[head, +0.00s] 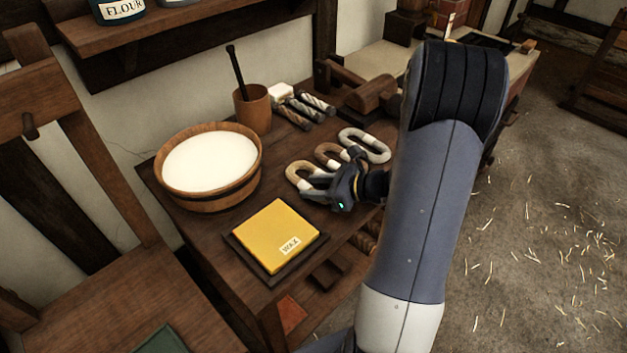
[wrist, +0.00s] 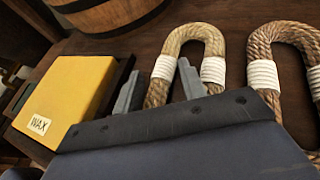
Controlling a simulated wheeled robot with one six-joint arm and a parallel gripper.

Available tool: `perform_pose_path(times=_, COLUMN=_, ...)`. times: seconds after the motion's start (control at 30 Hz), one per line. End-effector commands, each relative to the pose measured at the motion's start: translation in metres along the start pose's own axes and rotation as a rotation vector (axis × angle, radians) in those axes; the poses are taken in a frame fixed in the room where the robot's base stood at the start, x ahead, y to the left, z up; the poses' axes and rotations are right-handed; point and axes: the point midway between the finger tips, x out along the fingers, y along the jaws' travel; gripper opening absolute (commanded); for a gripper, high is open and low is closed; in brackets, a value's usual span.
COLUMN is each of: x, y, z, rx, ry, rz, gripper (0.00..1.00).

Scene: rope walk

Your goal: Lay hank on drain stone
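Three U-shaped rope hanks with white bindings lie side by side on the dark wooden bench: a tan hank (head: 293,168), a brown hank (head: 322,150) and a grey hank (head: 376,146). The tan hank (wrist: 192,33) and the brown hank (wrist: 262,46) also show in the wrist view. My gripper (head: 320,190) is low at the near end of the tan hank. In the wrist view my gripper (wrist: 160,80) has its fingers apart, with one leg of the tan hank showing between them; I cannot tell whether they touch it. I cannot make out a drain stone.
A yellow wax block (head: 277,232) on a dark board lies in front of a wooden tub (head: 185,193) with white contents. Behind are a brown cup (head: 253,112) with a stick and several twisted rods (head: 300,112). A chair (head: 95,170) stands at left.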

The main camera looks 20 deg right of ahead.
Motion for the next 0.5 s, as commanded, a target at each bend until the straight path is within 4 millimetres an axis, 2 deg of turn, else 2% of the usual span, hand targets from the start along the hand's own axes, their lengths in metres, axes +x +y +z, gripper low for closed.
perform_pose_path(times=0.27, x=0.0033, y=-0.0003, z=-0.0002, rx=0.001, ry=0.000, rz=-0.002, gripper=0.39)
perform_pose_path(times=0.5, x=0.0031, y=-0.0002, z=-0.0002, rx=0.001, ry=0.000, rz=-0.002, gripper=0.20)
